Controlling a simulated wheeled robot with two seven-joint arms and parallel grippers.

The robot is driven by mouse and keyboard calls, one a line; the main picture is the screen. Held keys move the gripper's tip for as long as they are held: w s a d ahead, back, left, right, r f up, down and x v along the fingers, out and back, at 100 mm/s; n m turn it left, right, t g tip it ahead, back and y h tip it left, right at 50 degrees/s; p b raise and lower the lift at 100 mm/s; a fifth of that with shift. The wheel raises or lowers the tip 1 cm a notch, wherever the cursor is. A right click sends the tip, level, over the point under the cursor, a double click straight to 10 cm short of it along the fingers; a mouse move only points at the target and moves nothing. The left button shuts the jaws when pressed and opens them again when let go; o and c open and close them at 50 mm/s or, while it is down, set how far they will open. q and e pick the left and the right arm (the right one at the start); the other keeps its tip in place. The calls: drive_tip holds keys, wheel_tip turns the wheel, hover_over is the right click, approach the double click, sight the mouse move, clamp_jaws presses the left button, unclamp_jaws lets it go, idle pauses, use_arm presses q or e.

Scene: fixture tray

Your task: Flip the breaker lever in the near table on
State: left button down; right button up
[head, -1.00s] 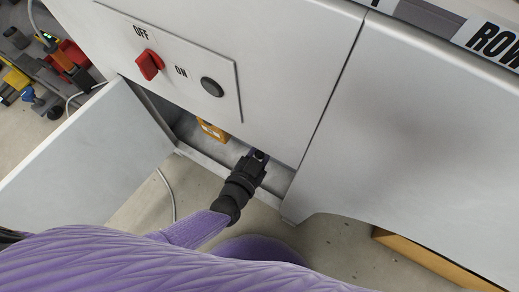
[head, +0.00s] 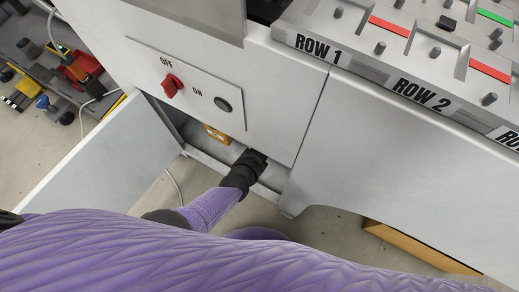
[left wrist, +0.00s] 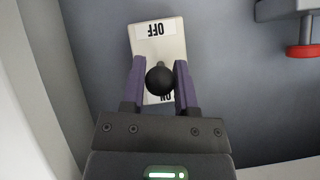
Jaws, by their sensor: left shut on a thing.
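The breaker is a cream plate (left wrist: 150,45) on the grey back wall inside the cabinet, with upside-down OFF and ON labels in the left wrist view. Its lever ends in a round black knob (left wrist: 160,80). The knob shows just above the partly covered ON label in the picture; the exact lever tilt is hard to tell. My left gripper (left wrist: 160,82) has its two purple fingers on both sides of the knob, shut on the lever. In the head view my left gripper (head: 253,159) reaches into the cabinet opening, and the breaker is hidden there. My right gripper is not in view.
The cabinet door (head: 105,155) stands open at left. Above the opening are a red OFF/ON knob (head: 172,85) and a black button (head: 222,104). An orange box (head: 216,134) sits inside. A red-ended fixture (left wrist: 303,50) is right of the breaker.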

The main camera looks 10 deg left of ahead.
use_arm(q)
drive_tip(key=shift+c, duration=1.9)
unclamp_jaws()
drive_tip(key=shift+r, duration=0.1)
